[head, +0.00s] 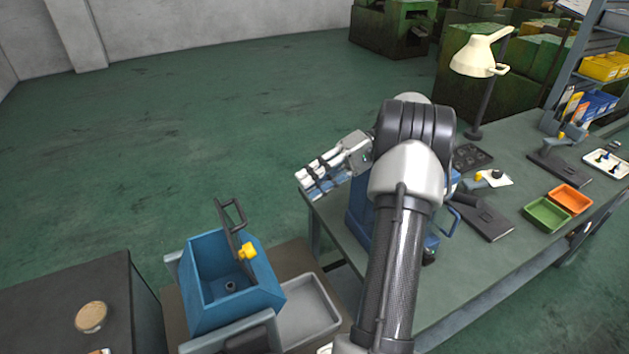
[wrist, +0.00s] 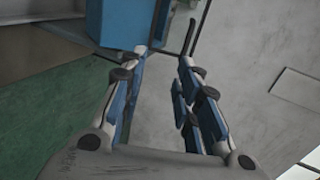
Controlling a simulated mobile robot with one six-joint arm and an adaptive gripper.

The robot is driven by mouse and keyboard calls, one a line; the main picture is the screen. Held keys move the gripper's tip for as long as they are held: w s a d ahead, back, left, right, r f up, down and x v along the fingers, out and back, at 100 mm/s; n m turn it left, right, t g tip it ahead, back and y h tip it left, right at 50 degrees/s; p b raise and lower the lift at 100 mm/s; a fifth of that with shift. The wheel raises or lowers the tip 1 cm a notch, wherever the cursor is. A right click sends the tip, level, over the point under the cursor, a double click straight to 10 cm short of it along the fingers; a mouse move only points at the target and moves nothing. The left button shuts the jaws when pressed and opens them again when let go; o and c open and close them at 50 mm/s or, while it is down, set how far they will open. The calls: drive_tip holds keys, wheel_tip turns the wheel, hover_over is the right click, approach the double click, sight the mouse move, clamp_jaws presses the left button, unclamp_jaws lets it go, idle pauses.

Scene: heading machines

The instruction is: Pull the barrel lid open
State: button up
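The blue box-like barrel (head: 205,309) stands at the lower left of the head view. Its top is open to view, with a small fitting visible inside. A dark lid (head: 233,238) with a loop handle (head: 233,211) stands raised at its side, with a yellow knob (head: 247,251) near its lower end. My gripper (head: 309,184) is apart from the lid, up and to the right in the picture, fingers pointing left. In the wrist view my gripper (wrist: 170,55) is open and empty. A blue body (wrist: 118,22) and thin dark bars show beyond the fingertips; I cannot tell whether they belong to the barrel.
A grey tray (head: 308,310) lies right of the barrel. A dark cabinet (head: 60,300) stands left. The workbench (head: 480,270) at right carries a lamp (head: 480,55), a green bin (head: 546,214) and an orange bin (head: 569,198). My arm hides part of the bench. Green floor behind the barrel is clear.

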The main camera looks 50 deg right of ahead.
drive_tip(key=s+a+m+t, duration=0.2)
drive_tip(key=s+m+t, duration=0.2)
drive_tip(key=s+t, duration=0.25)
drive_tip(key=x, duration=1.7)
drive_tip(key=shift+t, duration=0.35)
drive_tip(key=shift+c, duration=0.5)
clamp_jaws()
